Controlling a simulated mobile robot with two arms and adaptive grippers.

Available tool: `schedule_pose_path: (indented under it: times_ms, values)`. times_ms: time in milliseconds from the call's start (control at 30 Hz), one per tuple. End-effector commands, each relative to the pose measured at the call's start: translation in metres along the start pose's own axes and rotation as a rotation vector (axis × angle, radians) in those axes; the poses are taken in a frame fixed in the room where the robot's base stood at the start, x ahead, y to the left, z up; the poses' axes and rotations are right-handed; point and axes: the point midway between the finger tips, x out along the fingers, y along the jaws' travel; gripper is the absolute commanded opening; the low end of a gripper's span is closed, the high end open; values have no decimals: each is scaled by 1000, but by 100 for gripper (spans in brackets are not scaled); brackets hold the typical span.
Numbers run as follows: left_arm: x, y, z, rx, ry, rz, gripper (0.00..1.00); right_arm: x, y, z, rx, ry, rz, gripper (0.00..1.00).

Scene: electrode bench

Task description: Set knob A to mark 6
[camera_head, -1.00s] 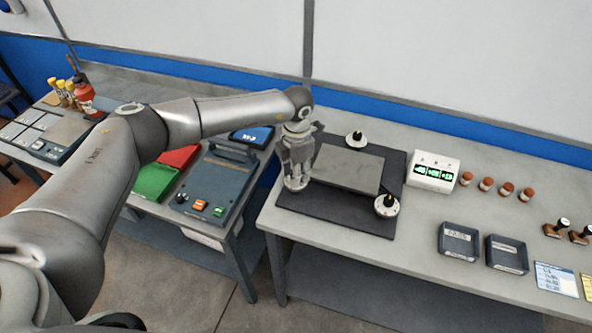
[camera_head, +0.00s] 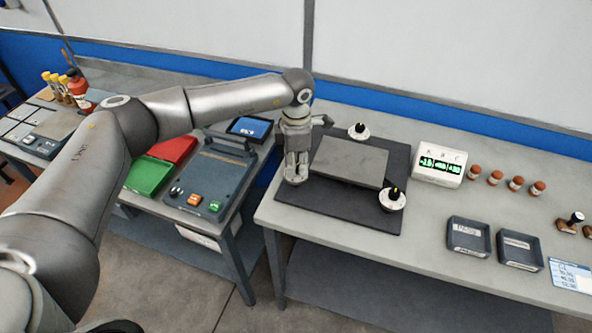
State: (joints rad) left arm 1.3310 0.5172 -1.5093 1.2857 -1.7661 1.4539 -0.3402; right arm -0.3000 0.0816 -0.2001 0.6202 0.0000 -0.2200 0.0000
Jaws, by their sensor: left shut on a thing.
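My left gripper (camera_head: 296,177) points down at the left corner of the dark mat (camera_head: 340,205) and is shut on a knob there, which its fingers mostly hide. Two other black knobs on white round dials show: one behind the grey plate (camera_head: 359,131) and one at its front right (camera_head: 392,199). I cannot read the dial marks or the letters of the knobs. A white display box (camera_head: 439,165) marked A, B, C shows green readings; the one under A looks like a small negative number. My right gripper is not in view.
A flat grey plate (camera_head: 348,162) lies between the knobs, close to my left gripper. Several brown-red capped jars (camera_head: 495,178) and two dark trays (camera_head: 468,237) stand to the right. A gap separates this bench from the left table with the dark console (camera_head: 215,180).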

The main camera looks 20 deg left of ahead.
Motion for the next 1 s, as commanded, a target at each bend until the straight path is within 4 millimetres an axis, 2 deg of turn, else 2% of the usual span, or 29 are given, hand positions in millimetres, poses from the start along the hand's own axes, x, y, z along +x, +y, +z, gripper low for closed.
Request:
schedule_pose_path:
  times_ms: [33,400,700,1000]
  values:
    - [5,1,1,43,-3,3,0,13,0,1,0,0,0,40]
    - [3,1,0,375,-7,4,0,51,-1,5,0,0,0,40]
    - [1,1,0,561,-9,4,0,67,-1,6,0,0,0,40]
    - [-1,0,0,640,-10,2,0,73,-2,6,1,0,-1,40]
